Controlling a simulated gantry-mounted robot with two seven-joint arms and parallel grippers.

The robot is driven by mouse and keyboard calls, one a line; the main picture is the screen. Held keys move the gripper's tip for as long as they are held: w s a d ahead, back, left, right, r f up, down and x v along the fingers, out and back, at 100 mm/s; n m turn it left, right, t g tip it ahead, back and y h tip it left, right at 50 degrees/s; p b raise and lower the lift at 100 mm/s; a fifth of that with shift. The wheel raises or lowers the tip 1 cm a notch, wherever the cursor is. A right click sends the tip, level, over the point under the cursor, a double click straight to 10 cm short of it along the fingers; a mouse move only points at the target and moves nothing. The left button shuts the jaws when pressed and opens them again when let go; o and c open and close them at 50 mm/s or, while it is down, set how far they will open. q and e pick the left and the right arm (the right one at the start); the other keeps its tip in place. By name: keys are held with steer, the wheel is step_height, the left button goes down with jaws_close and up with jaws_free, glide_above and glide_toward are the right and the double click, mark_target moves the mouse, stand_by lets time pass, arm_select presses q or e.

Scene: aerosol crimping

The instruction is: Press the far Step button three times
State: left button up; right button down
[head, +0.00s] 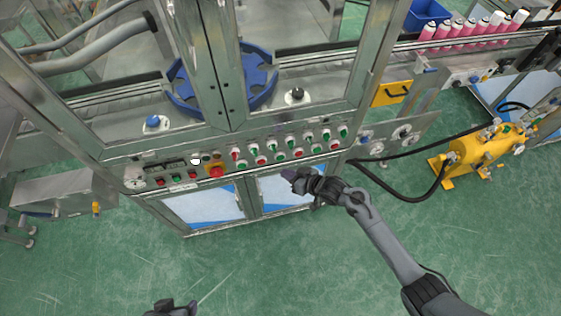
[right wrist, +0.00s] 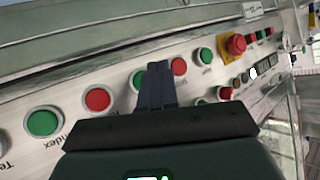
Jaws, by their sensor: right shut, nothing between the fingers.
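A control panel (head: 225,167) with rows of green, red and pale buttons runs along the machine's front. It also shows close up in the right wrist view (right wrist: 75,75). I cannot tell which button is the far Step button; most labels are too small or blurred. My right gripper (head: 287,173) is shut and empty in front of the panel's lower edge. Its fingertips (right wrist: 160,68) overlap a green button (right wrist: 137,80) and a red button (right wrist: 179,66) in the right wrist view; contact cannot be told. A dark part at the bottom edge looks like my left gripper (head: 172,307), its fingers unclear.
A red emergency knob (head: 215,171) stands out from the panel; it also shows in the right wrist view (right wrist: 236,44). Metal door frames and a blue star wheel (head: 256,85) are behind the panel. A yellow tank (head: 475,152) with black hoses stands at right. The green floor in front is clear.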

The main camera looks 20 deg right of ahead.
mark_target(280, 157)
steer(key=w, duration=0.2)
steer(key=shift+w+d+b, duration=0.15)
steer(key=shift+w+b, duration=0.2)
steer(key=shift+w, duration=0.05)
stand_by(0.4)
stand_by(0.8)
stand_by(0.7)
steer(key=shift+w, duration=0.15)
steer(key=shift+w, duration=0.3)
